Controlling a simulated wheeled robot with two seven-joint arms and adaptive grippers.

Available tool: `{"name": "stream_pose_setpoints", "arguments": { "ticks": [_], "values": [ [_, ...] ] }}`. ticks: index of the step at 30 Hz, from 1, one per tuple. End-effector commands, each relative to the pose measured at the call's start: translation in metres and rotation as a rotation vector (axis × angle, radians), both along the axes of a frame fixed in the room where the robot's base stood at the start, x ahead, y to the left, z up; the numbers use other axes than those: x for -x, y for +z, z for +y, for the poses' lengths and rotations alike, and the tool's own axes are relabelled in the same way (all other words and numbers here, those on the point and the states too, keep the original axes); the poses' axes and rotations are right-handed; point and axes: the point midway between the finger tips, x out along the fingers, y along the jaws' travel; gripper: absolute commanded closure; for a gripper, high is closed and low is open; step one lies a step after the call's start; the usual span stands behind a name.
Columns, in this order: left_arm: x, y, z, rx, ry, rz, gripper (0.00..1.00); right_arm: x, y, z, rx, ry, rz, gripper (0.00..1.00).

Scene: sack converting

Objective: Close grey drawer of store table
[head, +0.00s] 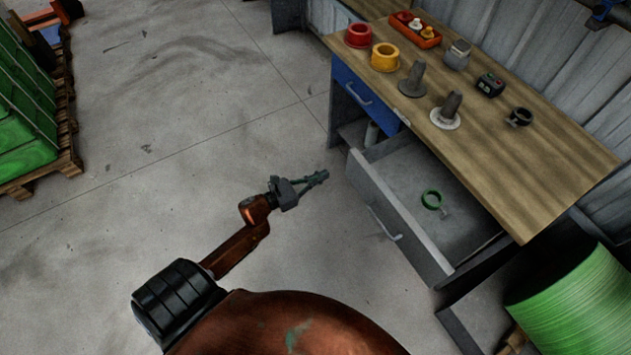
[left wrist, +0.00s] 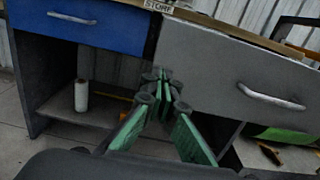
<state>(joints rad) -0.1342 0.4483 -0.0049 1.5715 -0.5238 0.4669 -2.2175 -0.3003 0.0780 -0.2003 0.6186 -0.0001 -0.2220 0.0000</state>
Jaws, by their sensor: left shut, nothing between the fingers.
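My right gripper is not in view.
A shut blue drawer (head: 362,95) sits left of the grey one, above an open bay with a white cylinder (left wrist: 81,96). Tape rolls and tools stand on the tabletop. A large green roll (head: 575,305) stands at right. Free floor lies left.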

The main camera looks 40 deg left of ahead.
Motion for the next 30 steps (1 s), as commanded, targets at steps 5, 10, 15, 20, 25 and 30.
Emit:
{"name": "stream_pose_setpoints", "arguments": {
  "ticks": [5, 10, 15, 20, 25, 30],
  "values": [
    [-0.035, -0.001, -0.014, 0.0, -0.003, 0.0, 1.0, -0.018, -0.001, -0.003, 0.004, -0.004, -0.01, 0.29],
    [-0.059, -0.001, -0.023, 0.001, -0.003, 0.001, 1.0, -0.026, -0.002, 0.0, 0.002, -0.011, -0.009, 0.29],
    [-0.071, -0.001, -0.027, 0.0, -0.002, 0.002, 1.0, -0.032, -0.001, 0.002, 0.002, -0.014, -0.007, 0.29],
    [-0.074, -0.001, -0.028, 0.0, -0.002, 0.002, 1.0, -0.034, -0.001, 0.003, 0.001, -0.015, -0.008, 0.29],
    [-0.074, -0.001, -0.028, 0.002, -0.002, 0.002, 1.0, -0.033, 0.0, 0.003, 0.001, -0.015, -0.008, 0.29],
    [-0.075, -0.001, -0.026, 0.0, 0.004, 0.002, 1.0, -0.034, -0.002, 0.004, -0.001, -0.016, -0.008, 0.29]
  ]
}}
